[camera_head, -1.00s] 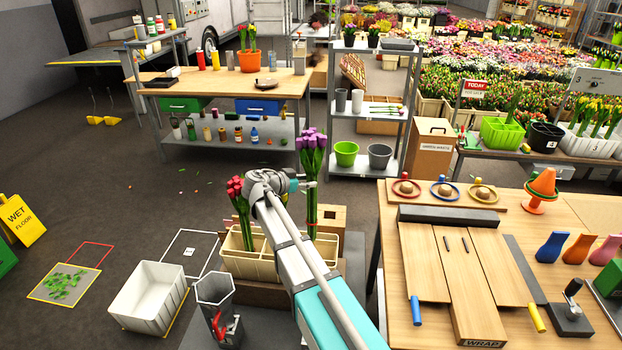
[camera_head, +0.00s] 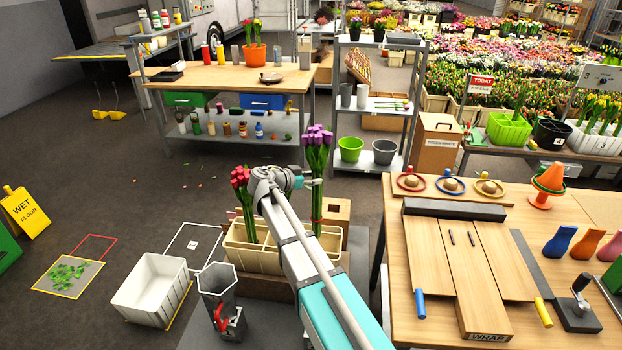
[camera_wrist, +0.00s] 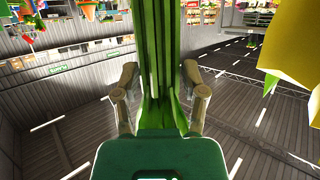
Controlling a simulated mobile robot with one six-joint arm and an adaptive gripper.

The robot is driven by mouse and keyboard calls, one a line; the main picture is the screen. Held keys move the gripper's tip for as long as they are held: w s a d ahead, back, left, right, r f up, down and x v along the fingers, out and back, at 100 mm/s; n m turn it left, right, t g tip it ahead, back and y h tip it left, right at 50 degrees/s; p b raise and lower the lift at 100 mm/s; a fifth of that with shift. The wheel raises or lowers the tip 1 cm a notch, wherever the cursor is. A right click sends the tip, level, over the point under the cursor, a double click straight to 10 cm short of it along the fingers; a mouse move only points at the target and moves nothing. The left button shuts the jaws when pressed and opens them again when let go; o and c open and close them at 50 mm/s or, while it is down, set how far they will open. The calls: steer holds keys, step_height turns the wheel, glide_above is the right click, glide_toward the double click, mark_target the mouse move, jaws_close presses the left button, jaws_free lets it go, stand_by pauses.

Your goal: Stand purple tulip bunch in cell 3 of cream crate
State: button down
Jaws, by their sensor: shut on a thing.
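The purple tulip bunch (camera_head: 318,150) stands upright, purple heads on top and long green stems below. My gripper (camera_wrist: 160,72) is shut on its green stems (camera_wrist: 152,40), which run between the two fingers in the wrist view. The cream crate (camera_head: 238,257) sits below, partly hidden behind my arm. The bunch's lower stems are over the crate's right part. I cannot tell whether their ends are inside a cell or just above it. A red tulip bunch (camera_head: 243,195) stands in the crate's left part. The cell numbers cannot be read.
A grey hexagonal vase (camera_head: 217,285) stands in front of the crate, and a white bin (camera_head: 150,290) lies to its left. The wooden wrapping table (camera_head: 395,250) is on the right. A shelf rack (camera_head: 342,110) stands behind the bunch.

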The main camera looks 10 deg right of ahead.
step_height(320, 180, down, 16)
steer(key=b, duration=1.5)
steer(key=shift+r, duration=0.2)
steer(key=shift+f+b, duration=0.6)
stand_by(0.4)
steer(key=shift+c, duration=0.4)
jaws_free()
steer(key=shift+o, duration=0.4)
stand_by(0.3)
steer(key=p+v, duration=0.2)
steer(key=v, duration=0.5)
stand_by(0.7)
stand_by(0.6)
